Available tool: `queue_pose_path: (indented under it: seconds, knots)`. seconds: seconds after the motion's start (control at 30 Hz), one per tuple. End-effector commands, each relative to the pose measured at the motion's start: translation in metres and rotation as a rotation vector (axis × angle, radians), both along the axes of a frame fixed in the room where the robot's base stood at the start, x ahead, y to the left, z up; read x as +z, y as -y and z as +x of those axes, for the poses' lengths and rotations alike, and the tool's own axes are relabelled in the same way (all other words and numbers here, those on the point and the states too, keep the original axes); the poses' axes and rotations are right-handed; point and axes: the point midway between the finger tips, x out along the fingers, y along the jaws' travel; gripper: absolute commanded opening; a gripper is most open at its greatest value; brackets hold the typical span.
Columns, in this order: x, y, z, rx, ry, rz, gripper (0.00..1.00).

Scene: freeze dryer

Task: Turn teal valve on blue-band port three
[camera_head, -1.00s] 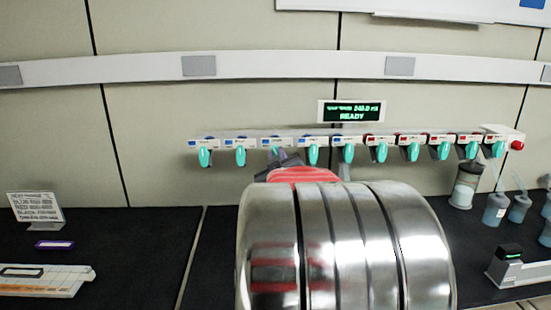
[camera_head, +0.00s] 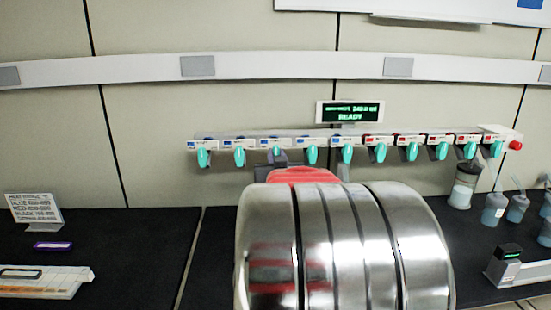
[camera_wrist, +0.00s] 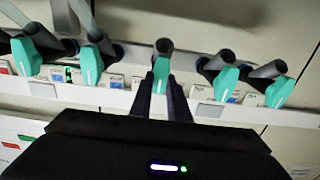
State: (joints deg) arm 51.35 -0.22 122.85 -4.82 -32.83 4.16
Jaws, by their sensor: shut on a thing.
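A row of teal valves hangs from a white manifold rail (camera_head: 400,140) on the wall. The third valve from the left (camera_head: 276,148), under a blue-marked label, is small in the head view and partly hidden by my gripper (camera_head: 278,158). In the wrist view my gripper (camera_wrist: 161,92) has one dark finger on each side of this teal valve (camera_wrist: 160,75) and is shut on it. The valve handle points along the fingers. Neighbouring teal valves (camera_wrist: 92,66) (camera_wrist: 226,83) stand apart on both sides.
A lit display reading READY (camera_head: 350,112) is above the rail. A red knob (camera_head: 515,145) is at its right end. Bottles (camera_head: 494,208) stand on the dark bench at right. A sign (camera_head: 34,208) and a white rack (camera_head: 45,281) are at left.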

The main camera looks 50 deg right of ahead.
Motion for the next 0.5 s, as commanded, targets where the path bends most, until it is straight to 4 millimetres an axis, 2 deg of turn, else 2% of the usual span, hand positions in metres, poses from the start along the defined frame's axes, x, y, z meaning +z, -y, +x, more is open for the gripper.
queue_pose_path:
  seconds: [0.03,0.17,0.2,0.43,0.5]
  knots:
    - [-0.0056,0.0014,-0.0011,-0.003,-0.007,0.010,0.00]
    - [-0.0058,0.0013,-0.0011,-0.003,-0.007,0.010,0.00]
    - [-0.0059,0.0013,-0.0011,-0.003,-0.007,0.010,0.16]
    - [-0.0034,0.0005,-0.0005,-0.002,-0.005,0.005,0.32]
    - [-0.0028,0.0003,-0.0002,-0.001,-0.005,0.004,0.34]
